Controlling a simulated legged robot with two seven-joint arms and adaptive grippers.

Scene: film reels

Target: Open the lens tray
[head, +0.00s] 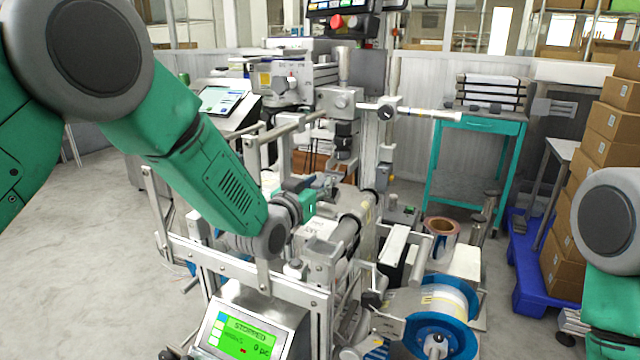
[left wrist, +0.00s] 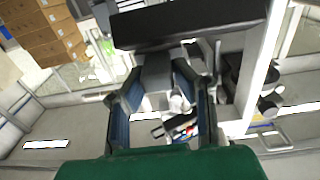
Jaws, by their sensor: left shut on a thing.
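My left gripper (head: 326,186) reaches into the labelling machine in the head view, just behind its front frame. In the left wrist view my left gripper (left wrist: 165,88) has its two dark fingers on either side of a grey block-like part (left wrist: 157,72) and is shut on it. That part meets a wide black bar (left wrist: 190,25) at the top of the view. I cannot tell for sure whether the grey part belongs to the lens tray, and no tray shows clearly. The fingertips are small and partly hidden in the head view. My right gripper is outside both views.
A green-lit screen (head: 243,338) reading STOPPED sits at the machine's front. A blue-rimmed reel (head: 447,338) stands at its right. Stacked cartons (head: 612,120) and a teal table (head: 480,124) stand to the right. The floor at left is clear.

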